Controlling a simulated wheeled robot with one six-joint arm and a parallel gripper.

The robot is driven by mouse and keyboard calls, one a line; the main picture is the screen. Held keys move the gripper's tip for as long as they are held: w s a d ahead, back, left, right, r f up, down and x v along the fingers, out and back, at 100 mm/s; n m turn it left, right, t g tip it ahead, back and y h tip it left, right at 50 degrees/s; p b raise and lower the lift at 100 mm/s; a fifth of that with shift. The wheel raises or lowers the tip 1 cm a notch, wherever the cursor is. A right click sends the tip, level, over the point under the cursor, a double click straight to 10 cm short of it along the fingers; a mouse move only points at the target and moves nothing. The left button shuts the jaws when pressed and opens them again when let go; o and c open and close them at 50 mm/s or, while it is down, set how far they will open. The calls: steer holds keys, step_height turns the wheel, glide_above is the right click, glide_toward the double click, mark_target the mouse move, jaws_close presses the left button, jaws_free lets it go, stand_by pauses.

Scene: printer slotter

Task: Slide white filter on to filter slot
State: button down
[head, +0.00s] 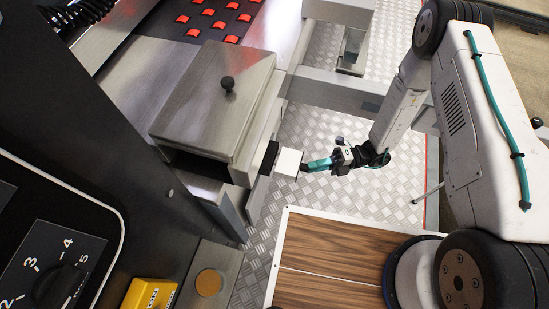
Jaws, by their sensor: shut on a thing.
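The white filter (288,162) is a small white block at the tip of my gripper (307,166), in the middle of the head view. My gripper is shut on it and holds it level with the side of the metal machine. A dark opening (268,160) lies just left of the filter, in the machine's side below the lidded metal box; it looks like the filter slot. The filter is at or very close to this opening. I cannot tell whether it touches or is partly inside.
A metal lid (218,95) with a black knob covers the box. Red pieces (216,18) lie on a dark surface behind. A control panel (50,262) with a numbered dial and a yellow box (148,293) are at lower left. Open tread-plate floor (310,125) lies below my gripper.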

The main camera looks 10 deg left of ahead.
mark_target(291, 159)
steer(key=shift+w+a, duration=0.2)
steer(key=shift+a, duration=1.8)
steer(key=shift+w+a, duration=0.15)
steer(key=shift+a, duration=1.85)
steer(key=c, duration=1.3)
jaws_free()
steer(key=shift+o, duration=0.2)
steer(key=v, duration=0.7)
steer(key=shift+w+d, duration=0.2)
steer(key=shift+d, duration=0.1)
